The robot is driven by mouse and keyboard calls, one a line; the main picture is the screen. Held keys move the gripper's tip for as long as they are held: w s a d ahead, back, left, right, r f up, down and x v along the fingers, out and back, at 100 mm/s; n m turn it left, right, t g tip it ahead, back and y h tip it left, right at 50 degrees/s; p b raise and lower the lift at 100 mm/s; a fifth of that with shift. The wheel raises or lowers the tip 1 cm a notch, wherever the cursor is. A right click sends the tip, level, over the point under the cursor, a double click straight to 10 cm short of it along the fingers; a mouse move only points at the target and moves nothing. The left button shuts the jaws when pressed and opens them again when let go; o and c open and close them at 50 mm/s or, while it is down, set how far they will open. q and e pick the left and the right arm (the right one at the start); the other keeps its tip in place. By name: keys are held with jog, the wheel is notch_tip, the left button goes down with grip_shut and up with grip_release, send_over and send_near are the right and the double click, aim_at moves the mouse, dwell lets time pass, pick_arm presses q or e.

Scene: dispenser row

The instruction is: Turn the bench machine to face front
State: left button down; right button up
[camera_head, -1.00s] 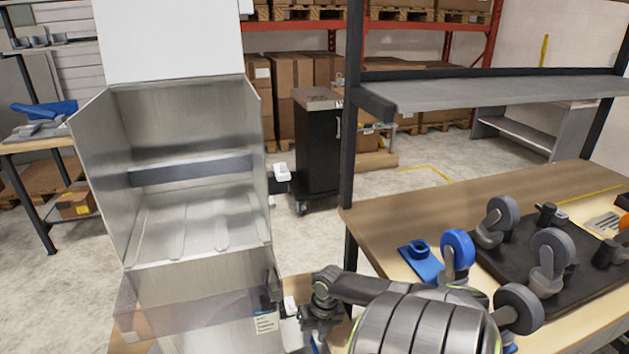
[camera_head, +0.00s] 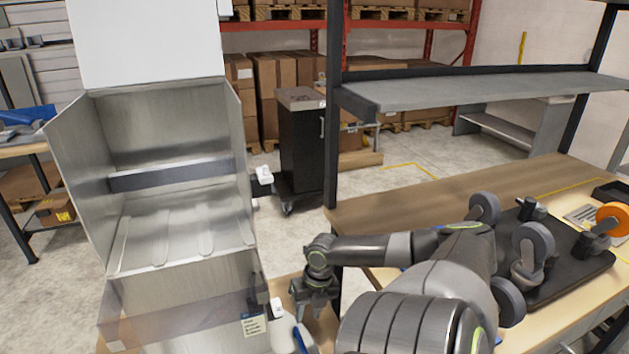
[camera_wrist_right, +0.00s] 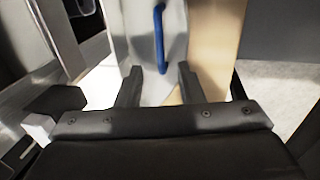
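A tall steel dispenser machine (camera_head: 180,170) with a white top panel fills the left of the head view, its open bin facing me. A smaller white and blue thing (camera_head: 292,336) shows at its lower right, cut by the frame edge. My right gripper (camera_head: 304,312) hangs pointing down just above it. In the right wrist view, a pale grey body with a blue handle (camera_wrist_right: 160,40) lies beyond the fingertips of my right gripper (camera_wrist_right: 158,78). The fingers are apart with nothing clearly between them. I cannot tell whether they touch it. My left gripper is out of view.
A wooden bench (camera_head: 400,200) stands at the right, with casters on a black board (camera_head: 570,275) and a grey shelf (camera_head: 470,87) above. A black cabinet (camera_head: 302,150) stands behind. My right arm covers part of the bench.

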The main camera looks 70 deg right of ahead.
notch_tip(320, 180, up, 8)
jog(key=s+d+p, duration=0.1)
jog(key=p, duration=0.1)
jog(key=shift+d+f, duration=0.1)
dwell(0.6)
jog(key=shift+s, duration=0.1)
